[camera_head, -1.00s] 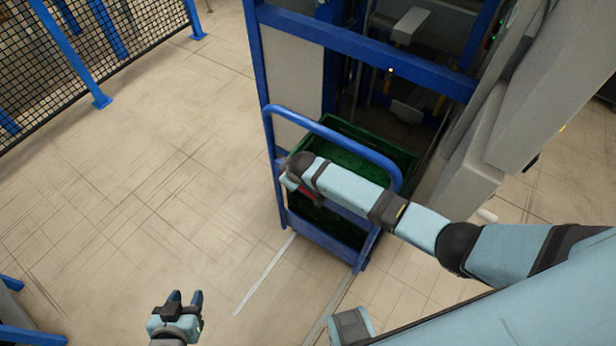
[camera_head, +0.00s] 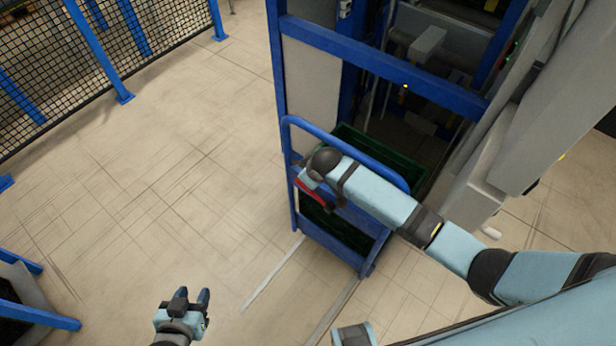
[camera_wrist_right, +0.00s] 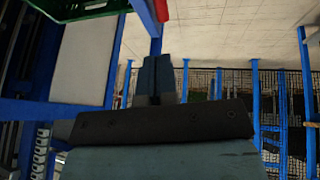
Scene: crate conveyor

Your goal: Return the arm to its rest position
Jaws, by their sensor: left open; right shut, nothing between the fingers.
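My right arm reaches in from the right in the head view, across the blue handle of a cart. The right gripper's fingers are hard to make out there, behind the wrist. In the right wrist view my right gripper (camera_wrist_right: 158,75) shows its two fingers together, with nothing between them. My left gripper (camera_head: 191,298) is low in the head view, open and empty over bare floor, apart from the cart.
The blue cart (camera_head: 345,247) holds green crates (camera_head: 362,143) and stands against a blue-framed machine (camera_head: 375,63). A red part (camera_head: 313,190) shows beside the right wrist. Mesh fencing (camera_head: 50,65) stands upper left.

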